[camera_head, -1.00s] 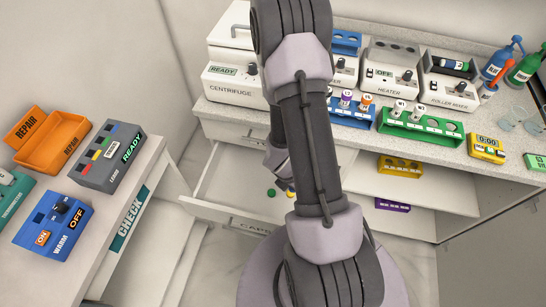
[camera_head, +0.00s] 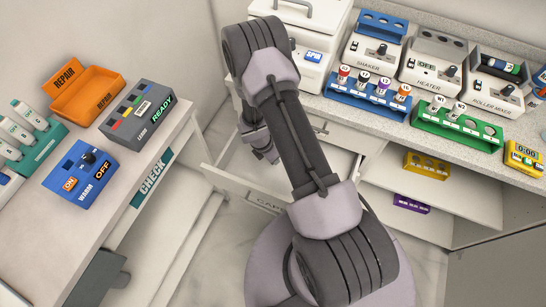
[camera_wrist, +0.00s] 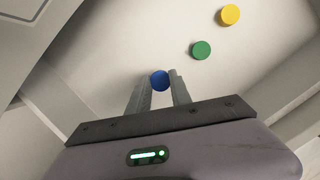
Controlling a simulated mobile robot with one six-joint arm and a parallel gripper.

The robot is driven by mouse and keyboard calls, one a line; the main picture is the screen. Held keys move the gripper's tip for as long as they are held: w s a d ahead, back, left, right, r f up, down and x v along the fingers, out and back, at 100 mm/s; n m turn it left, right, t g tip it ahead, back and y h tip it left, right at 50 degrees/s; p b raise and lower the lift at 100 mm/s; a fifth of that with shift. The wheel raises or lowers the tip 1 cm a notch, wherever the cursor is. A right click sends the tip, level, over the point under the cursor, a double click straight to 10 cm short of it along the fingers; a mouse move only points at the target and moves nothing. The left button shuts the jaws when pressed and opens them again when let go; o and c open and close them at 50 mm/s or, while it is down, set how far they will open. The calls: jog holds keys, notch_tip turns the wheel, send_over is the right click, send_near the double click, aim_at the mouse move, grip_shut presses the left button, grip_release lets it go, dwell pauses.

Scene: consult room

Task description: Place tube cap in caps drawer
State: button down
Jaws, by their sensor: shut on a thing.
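My gripper (camera_wrist: 160,78) is shut on a blue tube cap (camera_wrist: 159,80), held between its fingertips in the wrist view. Beyond it, a green cap (camera_wrist: 201,50) and a yellow cap (camera_wrist: 230,14) lie apart on a pale surface, which looks like the drawer floor. In the head view the open caps drawer (camera_head: 240,181) sticks out below the counter, its front lettered "CAPS", partly covered by my arm. My wrist shows over the drawer there; the fingertips and caps are hidden. How high the blue cap is above the floor I cannot tell.
The counter (camera_head: 335,105) carries a blue rack (camera_head: 345,92) with capped tubes, a green rack (camera_head: 440,122), a heater (camera_head: 425,75) and a roller mixer (camera_head: 490,88). Open shelves to the right hold a yellow rack (camera_head: 427,167) and a purple one. A side bench (camera_head: 105,160) stands left.

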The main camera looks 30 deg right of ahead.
notch_tip(320, 180, down, 4)
jog(key=shift+r+b, duration=0.25)
jog(key=shift+b, duration=0.5)
jog(key=shift+f, duration=0.15)
jog(key=c, duration=1.2)
grip_release()
jog(key=shift+o, duration=0.2)
